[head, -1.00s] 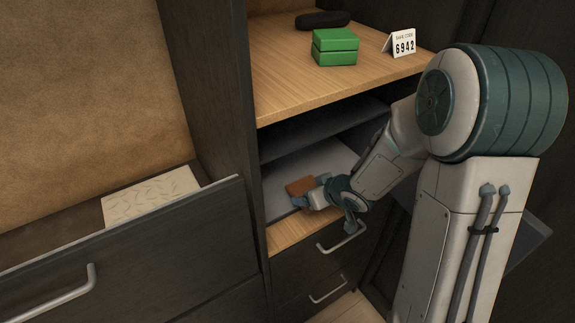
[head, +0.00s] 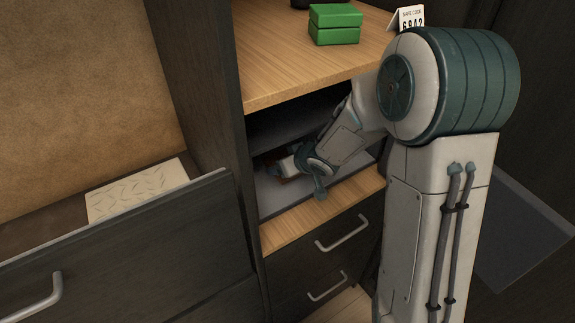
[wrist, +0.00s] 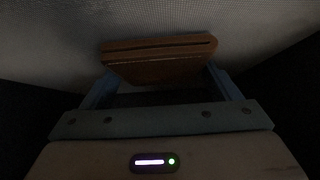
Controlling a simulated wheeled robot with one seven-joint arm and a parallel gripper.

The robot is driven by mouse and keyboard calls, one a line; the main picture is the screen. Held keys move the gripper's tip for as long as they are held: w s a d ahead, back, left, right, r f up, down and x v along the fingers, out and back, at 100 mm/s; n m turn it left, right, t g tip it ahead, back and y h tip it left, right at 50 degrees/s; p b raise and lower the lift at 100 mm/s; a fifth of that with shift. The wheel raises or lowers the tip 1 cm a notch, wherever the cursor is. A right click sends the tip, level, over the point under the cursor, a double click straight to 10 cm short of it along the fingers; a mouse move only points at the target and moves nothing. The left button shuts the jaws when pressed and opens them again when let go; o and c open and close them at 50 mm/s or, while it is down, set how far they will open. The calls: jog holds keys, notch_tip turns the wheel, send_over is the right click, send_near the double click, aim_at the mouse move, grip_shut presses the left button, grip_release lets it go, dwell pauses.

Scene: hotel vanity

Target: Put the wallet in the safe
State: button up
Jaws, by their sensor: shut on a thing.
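The brown wallet (wrist: 160,62) shows in the wrist view between the two fingers of my gripper (wrist: 160,85), which is shut on it. In the head view my gripper (head: 277,167) reaches inside the open safe (head: 268,202), the dark grey compartment under the wooden shelf. Only a small, dark part of the wallet shows there, mostly hidden by shadow and my gripper. The wallet is over the grey floor of the safe; I cannot tell whether it touches it.
A wooden shelf (head: 290,62) lies just above the safe opening, with a green box (head: 335,24) and a code card (head: 407,17) on it. A wooden ledge (head: 300,232) and drawers with handles are below. An open drawer (head: 130,250) stands at the left.

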jog(key=shift+w+a+f, duration=0.1)
jog(key=shift+w+a, duration=0.05)
jog(key=shift+a, duration=0.05)
jog(key=shift+f, duration=0.1)
jog(key=o, duration=1)
jog(key=shift+c, duration=0.2)
jog(key=shift+d+r, duration=0.15)
jog(key=shift+r, duration=0.25)
jog(key=p+v, duration=0.5)
jog(key=v, duration=0.6)
jog(key=shift+s+p, duration=0.3)
jog(key=shift+s, duration=0.1)
jog(key=shift+d+r, duration=0.1)
jog(key=shift+d, duration=0.1)
